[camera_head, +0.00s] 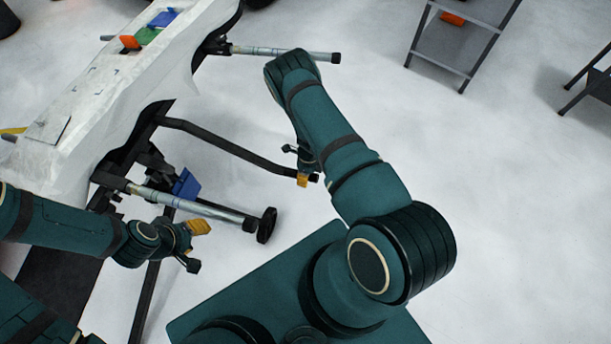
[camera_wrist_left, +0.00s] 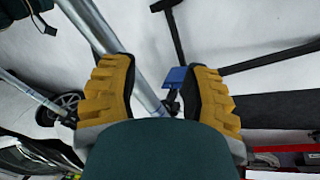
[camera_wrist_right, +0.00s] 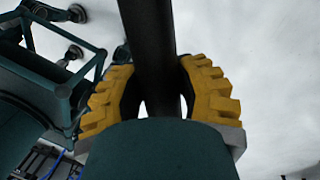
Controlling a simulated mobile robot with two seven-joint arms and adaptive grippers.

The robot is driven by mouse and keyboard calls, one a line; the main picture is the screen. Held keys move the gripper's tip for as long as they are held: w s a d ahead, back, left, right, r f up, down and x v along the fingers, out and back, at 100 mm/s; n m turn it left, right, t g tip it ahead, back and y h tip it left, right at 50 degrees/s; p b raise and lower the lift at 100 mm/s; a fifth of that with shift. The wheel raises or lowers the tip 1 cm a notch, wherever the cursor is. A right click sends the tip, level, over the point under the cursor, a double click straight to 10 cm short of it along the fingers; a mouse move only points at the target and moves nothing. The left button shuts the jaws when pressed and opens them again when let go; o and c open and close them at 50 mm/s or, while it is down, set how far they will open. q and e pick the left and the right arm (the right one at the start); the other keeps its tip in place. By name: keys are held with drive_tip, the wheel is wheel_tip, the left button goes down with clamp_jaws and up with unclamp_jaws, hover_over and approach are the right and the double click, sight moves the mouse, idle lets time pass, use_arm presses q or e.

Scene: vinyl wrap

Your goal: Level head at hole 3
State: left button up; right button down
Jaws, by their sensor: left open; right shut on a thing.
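My right gripper (camera_head: 303,181) is shut on the outer end of a black bar (camera_head: 235,150) that sticks out from the long white-covered frame. In the right wrist view the dark bar (camera_wrist_right: 153,60) runs between the yellow fingers (camera_wrist_right: 160,100). My left gripper (camera_head: 192,232) is open beside a silver tube (camera_head: 195,203) with a dark round foot at its end. In the left wrist view the tube (camera_wrist_left: 110,45) passes beyond the open fingers (camera_wrist_left: 158,95); contact is unclear. A blue piece (camera_head: 186,184) sits by the tube. I cannot pick out a marked hole or level head.
The frame's white top (camera_head: 100,75) carries blue, green and orange pieces (camera_head: 148,32). A second silver tube (camera_head: 290,53) sticks out at the far end, close to my right arm. A grey shelf rack (camera_head: 455,45) stands at the upper right. The pale floor between is clear.

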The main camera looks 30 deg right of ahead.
wheel_tip(320, 180, down, 9)
drive_tip(key=w+a+t+y+b, duration=0.1)
drive_tip(key=b, duration=0.6)
drive_tip(key=shift+f, duration=0.15)
drive_tip(key=shift+w, duration=0.1)
drive_tip(key=c, duration=0.6)
unclamp_jaws()
drive_tip(key=v, duration=1.2)
drive_tip(key=shift+s, duration=0.25)
drive_tip(key=shift+d, duration=0.1)
